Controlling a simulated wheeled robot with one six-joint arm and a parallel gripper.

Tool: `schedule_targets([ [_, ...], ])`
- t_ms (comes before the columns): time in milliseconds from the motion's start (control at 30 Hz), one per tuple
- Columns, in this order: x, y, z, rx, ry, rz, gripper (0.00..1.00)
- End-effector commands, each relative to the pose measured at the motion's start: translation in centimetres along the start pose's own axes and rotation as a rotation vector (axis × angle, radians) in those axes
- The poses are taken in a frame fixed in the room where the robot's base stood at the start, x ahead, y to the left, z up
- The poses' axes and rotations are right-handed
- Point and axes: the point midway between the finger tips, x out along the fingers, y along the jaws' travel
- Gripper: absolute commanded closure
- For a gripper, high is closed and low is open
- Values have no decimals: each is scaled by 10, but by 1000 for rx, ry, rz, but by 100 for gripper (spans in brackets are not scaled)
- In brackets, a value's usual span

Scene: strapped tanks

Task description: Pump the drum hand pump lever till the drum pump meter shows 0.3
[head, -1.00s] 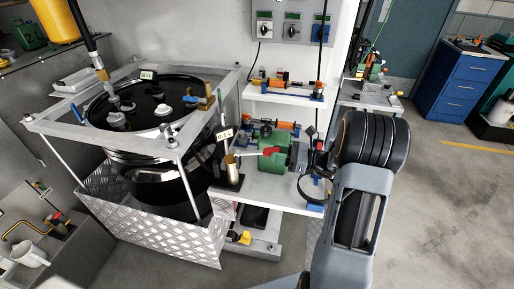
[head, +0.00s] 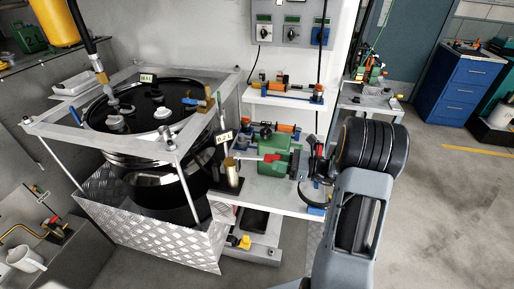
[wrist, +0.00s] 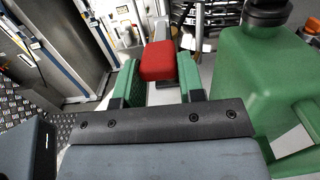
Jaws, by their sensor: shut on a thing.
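My gripper (wrist: 158,88) has green finger pads and is shut on a red block-like grip (wrist: 158,60) in the wrist view. The grip looks like the end of the pump lever, but the rest of the lever is hidden. In the head view red shows (head: 272,157) beside the green body on the right-hand shelf, with my gripper at its right end. The black drum (head: 150,185) stands in a metal frame at the left. A panel of small green displays (head: 292,20) hangs on the wall above; its figures are too small to read, and I cannot tell which is the drum pump meter.
A green container with a black cap (wrist: 262,80) stands close to the right of my gripper in the wrist view. A shelf with orange and blue fittings (head: 288,93) is above. A checker-plate tray (head: 150,235) surrounds the drum base. Open floor lies at right.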

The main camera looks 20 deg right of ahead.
Motion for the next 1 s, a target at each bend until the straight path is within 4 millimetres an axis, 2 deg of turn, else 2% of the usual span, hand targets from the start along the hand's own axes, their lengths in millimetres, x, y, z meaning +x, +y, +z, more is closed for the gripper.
schedule_targets([
  [500, 15, 1, 42, 2, -6, 6, 100],
  [1000, 16, 1, 46, 1, -8, 3, 100],
])
